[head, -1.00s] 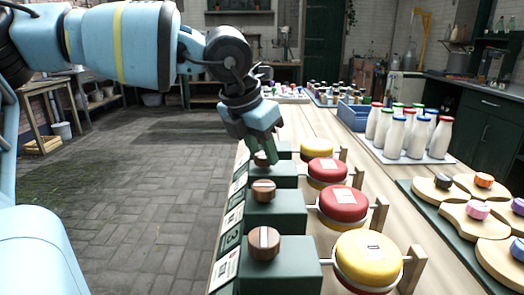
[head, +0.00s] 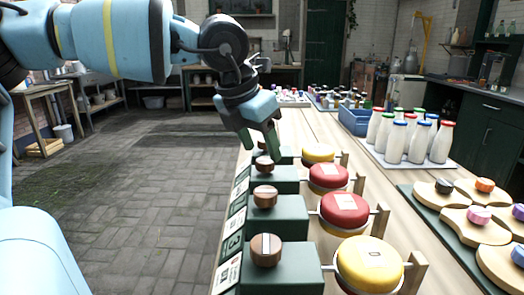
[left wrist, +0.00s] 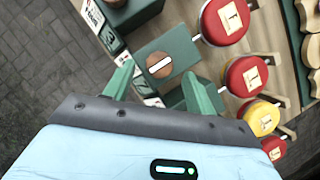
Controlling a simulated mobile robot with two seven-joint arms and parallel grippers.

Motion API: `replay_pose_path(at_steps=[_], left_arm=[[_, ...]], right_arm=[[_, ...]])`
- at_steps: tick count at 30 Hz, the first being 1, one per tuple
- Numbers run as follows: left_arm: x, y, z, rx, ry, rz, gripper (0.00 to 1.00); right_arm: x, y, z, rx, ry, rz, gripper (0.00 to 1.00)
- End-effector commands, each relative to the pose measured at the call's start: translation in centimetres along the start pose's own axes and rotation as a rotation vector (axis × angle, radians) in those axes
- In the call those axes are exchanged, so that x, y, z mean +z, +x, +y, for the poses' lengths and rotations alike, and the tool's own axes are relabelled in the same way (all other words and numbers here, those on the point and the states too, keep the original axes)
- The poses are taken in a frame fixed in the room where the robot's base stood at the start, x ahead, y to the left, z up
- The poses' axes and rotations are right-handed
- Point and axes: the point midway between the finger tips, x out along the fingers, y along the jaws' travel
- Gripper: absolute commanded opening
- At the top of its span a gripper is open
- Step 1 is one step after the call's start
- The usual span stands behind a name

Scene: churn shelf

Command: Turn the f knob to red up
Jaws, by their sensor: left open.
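A row of green boxes (head: 285,268) with round brown knobs runs along the counter's left side. The knobs include a nearest one (head: 266,250), a second (head: 265,196) and a third (head: 264,163). Beside them are round drums with white label squares: yellow (head: 369,264), red (head: 344,211), red (head: 328,178) and, farther, yellow (head: 318,153). I cannot read which knob is f. My left gripper (head: 259,146) is open, fingers pointing down above the far boxes. In the left wrist view, a slotted knob (left wrist: 160,65) shows between the spread fingers, not gripped.
Milk bottles (head: 418,140) stand on a tray right of the drums, with a blue crate (head: 354,120) behind. Wooden pieces with coloured knobs (head: 478,215) lie on a green board at right. Label cards line the boxes' left face. Open floor lies left of the counter.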

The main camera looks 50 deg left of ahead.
Motion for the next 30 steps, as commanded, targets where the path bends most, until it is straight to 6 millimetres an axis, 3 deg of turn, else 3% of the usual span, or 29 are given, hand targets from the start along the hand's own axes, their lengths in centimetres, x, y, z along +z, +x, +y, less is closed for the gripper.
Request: replay_pose_path(at_steps=[3, 9, 30], left_arm=[[0.1, -2.3, 0.0, 0.0, 0.0, -0.004, 0.56], [0.0, -4.4, 0.0, 0.001, 0.0, -0.001, 0.56], [0.0, -4.8, 0.0, 0.001, 0.0, 0.001, 0.56]], right_arm=[[-0.3, -0.3, 0.0, 0.0, -0.001, 0.004, 0.36], [-0.4, -0.6, -0.2, -0.002, 0.0, 0.004, 0.36], [0.0, -0.8, -0.3, -0.004, 0.001, -0.005, 0.36]])
